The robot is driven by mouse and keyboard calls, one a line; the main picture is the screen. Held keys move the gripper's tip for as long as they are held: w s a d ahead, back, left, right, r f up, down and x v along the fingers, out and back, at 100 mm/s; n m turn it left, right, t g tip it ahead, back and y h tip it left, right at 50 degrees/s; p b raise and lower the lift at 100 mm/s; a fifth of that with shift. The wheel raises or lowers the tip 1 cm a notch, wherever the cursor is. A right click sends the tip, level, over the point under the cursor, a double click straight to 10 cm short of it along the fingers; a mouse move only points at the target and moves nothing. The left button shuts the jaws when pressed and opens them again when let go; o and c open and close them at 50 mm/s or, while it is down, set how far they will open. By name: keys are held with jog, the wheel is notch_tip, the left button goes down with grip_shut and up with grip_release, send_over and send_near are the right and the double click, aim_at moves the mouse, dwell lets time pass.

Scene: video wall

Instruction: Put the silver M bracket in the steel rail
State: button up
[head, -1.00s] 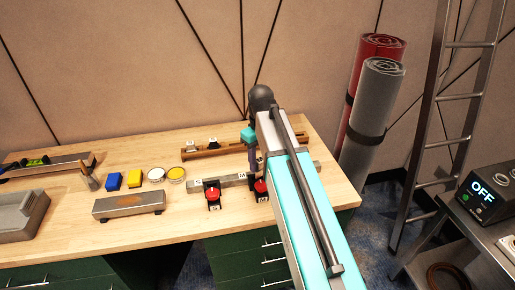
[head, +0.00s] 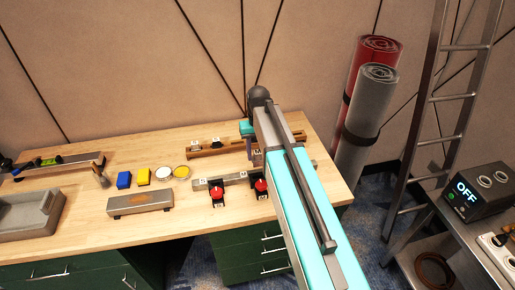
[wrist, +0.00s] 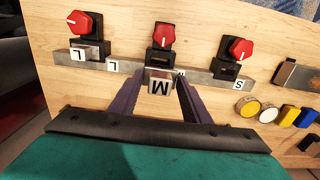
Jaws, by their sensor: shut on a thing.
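The silver M bracket (wrist: 159,87) is between the two purple fingers of my gripper (wrist: 161,78) in the wrist view. Its M label faces the camera. The steel rail (wrist: 212,73) lies just beyond it, with the middle red-knobbed clamp (wrist: 162,38) straight behind the bracket. I cannot tell whether bracket and rail touch. The rail carries letter labels; the one beside my right finger is partly hidden. In the head view, the steel rail (head: 207,184) lies near the bench's front, and my arm hides the bracket and its right part.
A silver L bracket (wrist: 91,53) sits at the rail's left clamp in the wrist view. A wooden rail (head: 206,152) with dark brackets lies behind. A metal block (head: 140,202), yellow (head: 144,176) and blue (head: 124,180) blocks and round tins stand left. Bare bench lies in front.

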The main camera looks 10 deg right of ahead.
aim_at(258, 160)
jog(key=shift+f, duration=0.2)
dwell(0.3)
jog(key=shift+f+b, duration=1.45)
jog(key=shift+f, duration=0.75)
jog(key=shift+f+b, duration=1.1)
jog(key=shift+f, duration=1.6)
dwell(1.5)
jog(key=o, duration=1.8)
jog(key=shift+r, duration=0.15)
